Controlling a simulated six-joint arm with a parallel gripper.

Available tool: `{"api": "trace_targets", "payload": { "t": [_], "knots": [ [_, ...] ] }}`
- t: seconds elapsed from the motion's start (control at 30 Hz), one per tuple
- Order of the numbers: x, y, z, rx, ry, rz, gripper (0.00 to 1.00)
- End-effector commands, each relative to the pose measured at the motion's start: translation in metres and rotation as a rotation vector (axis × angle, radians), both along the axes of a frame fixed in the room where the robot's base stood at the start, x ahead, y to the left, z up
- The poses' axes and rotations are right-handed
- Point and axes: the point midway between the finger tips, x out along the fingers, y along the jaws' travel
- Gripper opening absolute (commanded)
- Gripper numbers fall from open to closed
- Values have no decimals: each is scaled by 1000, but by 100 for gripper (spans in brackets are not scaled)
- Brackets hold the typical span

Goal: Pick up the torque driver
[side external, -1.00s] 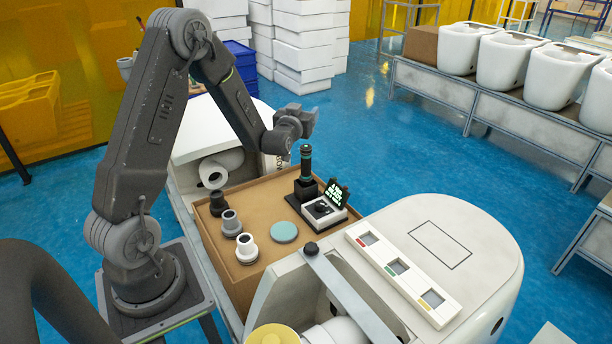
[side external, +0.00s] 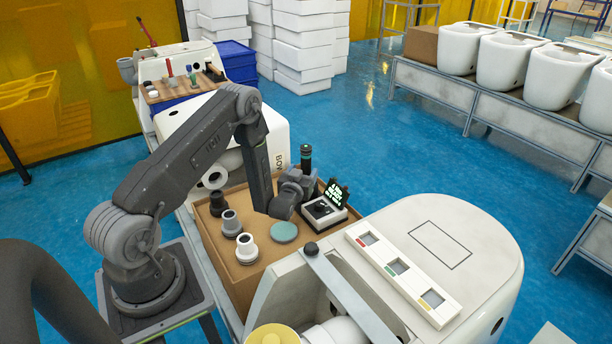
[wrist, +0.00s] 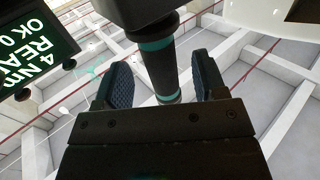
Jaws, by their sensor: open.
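The torque driver (side external: 306,153) is a dark upright cylinder with teal bands, standing in a black holder on the brown work tray (side external: 241,273). In the side view my gripper (side external: 297,185) is low, beside the driver and its holder, and covers the driver's lower part. In the wrist view the driver (wrist: 161,70) shows between the two blue-padded fingers of my gripper (wrist: 162,72). The fingers are apart, with a visible gap on each side of the driver. Whether it is fully between the pads or just beyond them is hard to tell.
A teal disc (side external: 284,232) and grey and white fittings (side external: 246,249) lie on the tray. A white toilet body (side external: 450,235) stands in front right.

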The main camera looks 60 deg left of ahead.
Motion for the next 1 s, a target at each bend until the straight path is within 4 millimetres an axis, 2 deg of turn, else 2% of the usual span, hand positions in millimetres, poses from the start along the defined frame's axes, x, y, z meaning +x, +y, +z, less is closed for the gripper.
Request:
{"api": "trace_targets", "payload": {
  "t": [0.03,0.2,0.5,1.0],
  "knots": [
    [1,1,-9,-1,1,0,65],
    [20,16,-4,0,-3,0,65],
    [24,19,-4,-1,-1,0,65],
    [23,19,-4,-1,-1,0,18]
  ]
}}
